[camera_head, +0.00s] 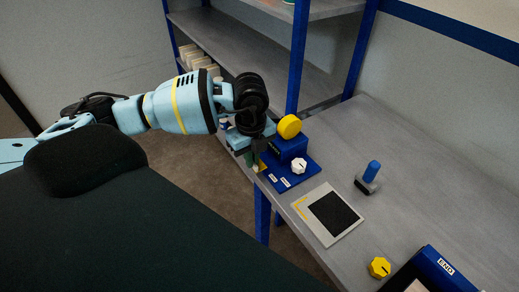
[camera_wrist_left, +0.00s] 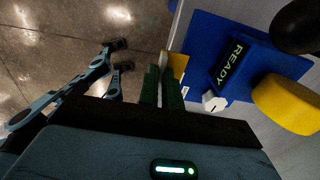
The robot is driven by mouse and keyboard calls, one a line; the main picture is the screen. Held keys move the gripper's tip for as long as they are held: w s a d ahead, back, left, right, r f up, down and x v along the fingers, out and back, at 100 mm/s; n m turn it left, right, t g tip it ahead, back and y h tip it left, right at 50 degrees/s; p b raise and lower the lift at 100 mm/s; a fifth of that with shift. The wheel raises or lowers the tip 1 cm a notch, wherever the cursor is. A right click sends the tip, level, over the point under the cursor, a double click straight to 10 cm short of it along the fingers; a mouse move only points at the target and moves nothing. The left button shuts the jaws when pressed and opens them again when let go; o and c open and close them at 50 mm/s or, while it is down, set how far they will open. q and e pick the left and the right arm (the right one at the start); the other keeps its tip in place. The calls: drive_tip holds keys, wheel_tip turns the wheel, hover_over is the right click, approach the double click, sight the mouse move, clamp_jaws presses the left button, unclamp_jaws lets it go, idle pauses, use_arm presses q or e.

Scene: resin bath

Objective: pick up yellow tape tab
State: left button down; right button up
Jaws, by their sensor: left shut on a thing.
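My left gripper (camera_head: 256,164) is at the near left edge of the blue station, fingers pointing down. In the left wrist view its two green fingers (camera_wrist_left: 163,84) are close together, shut on a thin thing. A yellow tape tab (camera_head: 263,168) shows at the fingertips in the head view. In the left wrist view a yellow patch, apparently the tab (camera_wrist_left: 179,62), shows beside the right finger, against the blue plate. A small tan piece shows between the fingertips; the fingers hide most of what they hold. My right gripper is not in view.
The blue station (camera_head: 292,178) carries a READY block, a white knob (camera_head: 299,165) and a yellow round knob (camera_head: 289,126). A black-and-grey panel (camera_head: 330,215), a blue-handled item (camera_head: 370,174), a yellow knob (camera_head: 379,267) and an END block (camera_head: 440,266) stand rightward. Shelf posts rise behind.

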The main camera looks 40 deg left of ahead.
use_arm(q)
drive_tip(key=s+d+r, duration=0.1)
drive_tip(key=s, duration=0.9)
drive_tip(key=shift+s, duration=0.4)
drive_tip(key=shift+d, duration=0.15)
